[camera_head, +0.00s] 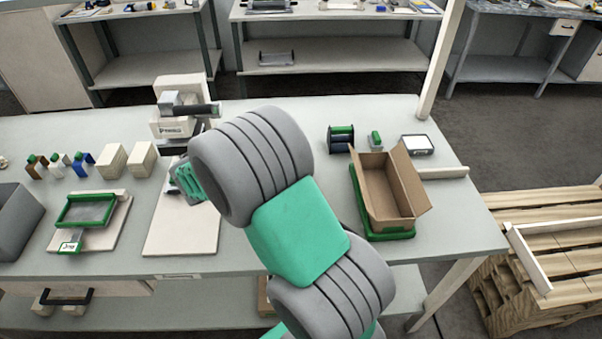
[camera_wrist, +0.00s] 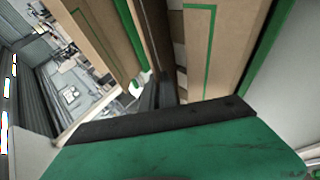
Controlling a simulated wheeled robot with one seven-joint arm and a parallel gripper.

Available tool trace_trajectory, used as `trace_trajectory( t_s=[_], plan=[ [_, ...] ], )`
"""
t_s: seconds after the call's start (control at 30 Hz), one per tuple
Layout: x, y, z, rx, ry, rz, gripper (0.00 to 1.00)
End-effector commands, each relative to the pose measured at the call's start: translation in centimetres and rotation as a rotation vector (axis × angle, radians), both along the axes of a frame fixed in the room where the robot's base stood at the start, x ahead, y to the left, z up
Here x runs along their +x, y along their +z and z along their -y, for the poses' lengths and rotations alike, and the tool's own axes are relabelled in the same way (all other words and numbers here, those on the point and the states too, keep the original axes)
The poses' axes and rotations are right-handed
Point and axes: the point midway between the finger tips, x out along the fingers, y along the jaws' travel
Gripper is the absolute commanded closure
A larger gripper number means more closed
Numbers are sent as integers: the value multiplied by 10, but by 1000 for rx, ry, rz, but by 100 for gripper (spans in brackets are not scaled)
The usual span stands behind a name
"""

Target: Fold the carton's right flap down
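The open brown cardboard carton (camera_head: 378,190) stands in a green-rimmed tray (camera_head: 390,236) on the right part of the bench in the head view. A panel on its right side (camera_head: 411,182) stands up and leans outward. My arm bends across the middle of the head view, and its end is left of the carton, clear of it. My gripper shows only in part in the wrist view (camera_wrist: 160,92), as dark fingers above its green body. Its opening cannot be made out, and nothing is clearly held.
A black-and-green spool (camera_head: 341,139), a small green item (camera_head: 375,140) and a white-topped box (camera_head: 417,145) stand behind the carton. A labelled machine (camera_head: 180,122) stands beyond my arm. Wooden pallets (camera_head: 545,250) are right of the bench. Brown panels with green edging fill the wrist view's top.

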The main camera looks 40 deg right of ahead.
Motion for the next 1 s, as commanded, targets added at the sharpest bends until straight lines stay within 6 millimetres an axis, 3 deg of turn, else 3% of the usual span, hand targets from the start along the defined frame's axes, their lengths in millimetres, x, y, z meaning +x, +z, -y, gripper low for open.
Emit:
trace_trajectory(
  t_s=[0.4, 0.93, 1.0],
  plan=[
    [3, -7, -5, -164, 0, -116, 100],
    [3, -9, -4, -186, -2, -130, 100],
    [3, -9, -4, -185, -3, -130, 93]
  ],
)
